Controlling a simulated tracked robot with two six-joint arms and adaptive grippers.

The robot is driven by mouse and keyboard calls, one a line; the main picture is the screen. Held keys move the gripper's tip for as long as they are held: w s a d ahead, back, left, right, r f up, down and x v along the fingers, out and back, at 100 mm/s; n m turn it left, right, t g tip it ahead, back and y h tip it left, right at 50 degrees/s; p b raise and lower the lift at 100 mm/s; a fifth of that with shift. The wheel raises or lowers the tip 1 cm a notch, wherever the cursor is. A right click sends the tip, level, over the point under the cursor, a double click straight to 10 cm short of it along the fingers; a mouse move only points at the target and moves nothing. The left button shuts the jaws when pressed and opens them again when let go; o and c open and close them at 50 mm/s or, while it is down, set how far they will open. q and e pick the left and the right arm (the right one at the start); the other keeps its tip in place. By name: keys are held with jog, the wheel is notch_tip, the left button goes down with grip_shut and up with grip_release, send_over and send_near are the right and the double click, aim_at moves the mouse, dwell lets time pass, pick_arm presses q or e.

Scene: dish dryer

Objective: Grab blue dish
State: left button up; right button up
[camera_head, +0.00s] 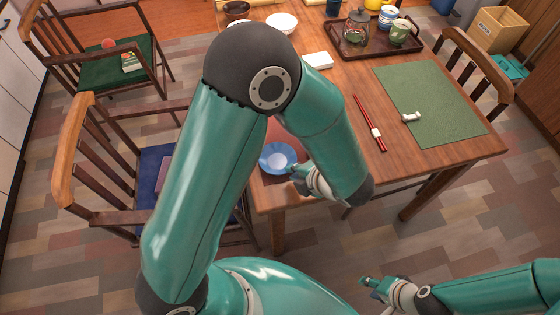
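The blue dish (273,153) is a small round dish with a paler centre. It sits near the table's front left corner, partly hidden by my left arm. My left gripper (294,172) is at the dish's lower right edge, with its fingertips over or touching the rim. I cannot tell whether it grips the rim. My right gripper (368,284) is low in front of the table, away from the dish and over the floor. Its fingers are too small to tell whether they are open or shut.
The wooden table (338,110) holds red chopsticks (369,122), a green mat (440,110), a tray (371,50) with teapot and cups, and white bowls at the back (282,23). Chairs stand left (75,150) and right (480,60). My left arm hides the table's left side.

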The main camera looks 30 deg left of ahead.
aim_at(277, 160)
pick_arm(q)
jog(key=x, duration=0.4)
jog(key=shift+w+d, duration=0.1)
jog(key=shift+w, duration=0.15)
grip_shut()
jog(key=shift+r, duration=0.1)
